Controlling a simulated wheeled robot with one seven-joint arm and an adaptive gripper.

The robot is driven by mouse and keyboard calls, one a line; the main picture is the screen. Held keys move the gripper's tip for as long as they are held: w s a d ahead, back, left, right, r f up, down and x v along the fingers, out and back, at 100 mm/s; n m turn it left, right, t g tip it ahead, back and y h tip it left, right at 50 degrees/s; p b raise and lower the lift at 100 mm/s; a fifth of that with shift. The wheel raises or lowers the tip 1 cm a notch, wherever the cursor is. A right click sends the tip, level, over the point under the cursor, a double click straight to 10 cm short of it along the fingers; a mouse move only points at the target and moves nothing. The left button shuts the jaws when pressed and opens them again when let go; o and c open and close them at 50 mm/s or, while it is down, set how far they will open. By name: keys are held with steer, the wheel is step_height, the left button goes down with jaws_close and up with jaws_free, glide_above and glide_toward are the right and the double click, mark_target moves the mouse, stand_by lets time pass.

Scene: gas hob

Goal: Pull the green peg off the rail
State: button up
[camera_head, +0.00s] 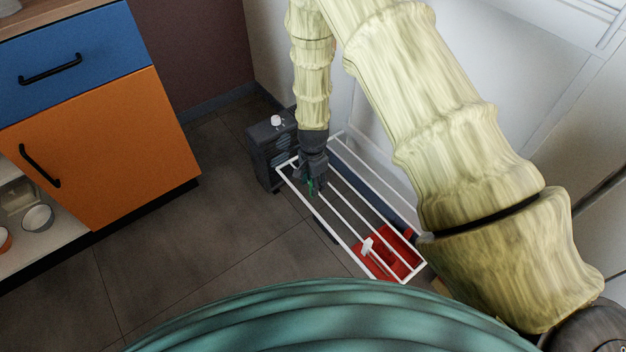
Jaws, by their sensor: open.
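The green peg (309,184) shows as a small green shape at the white rack's far left part, right at my gripper's fingertips. My gripper (311,183) points down over the rack and is open around or beside the peg; I cannot tell which at this size. The rail is one of the thin white bars of the rack (318,219). My gripper and wrist hide part of the bars near the peg. A white peg-like piece (367,246) sits on a bar near the rack's near end.
A red bin (391,262) is under the rack's near end. A dark grey box-shaped unit (268,151) with a white knob stands behind the rack. An orange and blue cabinet (103,150) is at left. The wall is close at right. Floor at left is clear.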

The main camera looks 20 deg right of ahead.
jaws_close()
steer(key=shift+r, duration=0.2)
steer(key=shift+r+p, duration=3.35)
steer(key=shift+r, duration=0.25)
steer(key=s+r+n+p, duration=0.3)
steer(key=r+n+p, duration=0.4)
steer(key=r+p, duration=0.4)
steer(key=s+a+r+n+p, duration=0.1)
steer(key=s+r+n+p, duration=0.3)
steer(key=r, duration=1.7)
steer(key=n+p, duration=0.3)
steer(key=p, duration=0.4)
steer(key=shift+a+r, duration=0.3)
steer(key=shift+r, duration=0.1)
